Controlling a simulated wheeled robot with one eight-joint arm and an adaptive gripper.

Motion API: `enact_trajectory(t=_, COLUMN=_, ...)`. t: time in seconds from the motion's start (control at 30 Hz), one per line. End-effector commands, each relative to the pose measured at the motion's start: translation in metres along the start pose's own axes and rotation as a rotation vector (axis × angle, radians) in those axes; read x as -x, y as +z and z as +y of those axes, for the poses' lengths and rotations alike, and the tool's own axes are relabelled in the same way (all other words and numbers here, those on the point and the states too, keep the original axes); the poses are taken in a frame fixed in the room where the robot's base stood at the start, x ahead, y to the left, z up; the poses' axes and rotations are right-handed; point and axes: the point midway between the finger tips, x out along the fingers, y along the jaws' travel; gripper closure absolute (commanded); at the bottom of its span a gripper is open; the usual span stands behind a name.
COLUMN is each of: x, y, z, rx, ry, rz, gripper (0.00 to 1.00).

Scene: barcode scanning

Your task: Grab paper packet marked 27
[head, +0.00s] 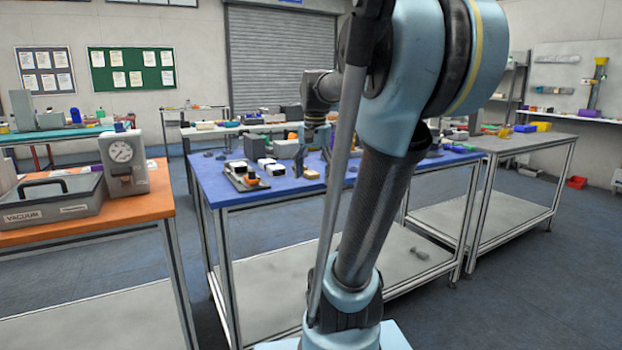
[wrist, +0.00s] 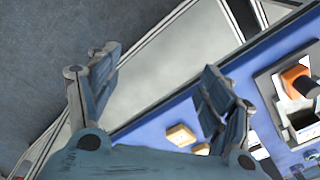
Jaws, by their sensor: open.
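My gripper (wrist: 160,68) is open in the wrist view, with its two blue fingers spread wide and nothing between them. It is over the front edge of the blue table (head: 226,192), with the lower shelf and floor showing beyond the fingers. A small tan, box-like item (wrist: 181,135) lies on the blue top beside the right finger. A small tan item also shows on the table in the head view (head: 312,174). I can read no number 27 on anything, so I cannot tell which item is the marked packet. My arm hides part of the table.
A tray (head: 240,184) with orange and dark items sits at the table's left front. Black-and-white boxes (head: 270,167) stand next to it. An orange table (head: 90,226) with a gauge unit (head: 124,162) is at left. A grey table (head: 520,143) is at right.

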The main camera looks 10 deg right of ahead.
Motion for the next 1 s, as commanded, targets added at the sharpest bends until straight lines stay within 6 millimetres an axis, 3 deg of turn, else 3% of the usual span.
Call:
enact_trajectory(t=0.3, x=0.060, y=-0.087, z=-0.047, rx=-0.296, ry=0.030, rz=-0.031, gripper=0.27)
enact_trajectory(t=0.6, x=0.094, y=-0.161, z=-0.083, rx=-0.557, ry=0.063, rz=-0.052, gripper=0.27)
enact_trajectory(t=0.8, x=0.103, y=-0.186, z=-0.095, rx=-0.651, ry=0.077, rz=-0.058, gripper=0.27)
enact_trajectory(t=1.0, x=0.093, y=-0.189, z=-0.096, rx=-0.669, ry=0.079, rz=-0.059, gripper=0.27)
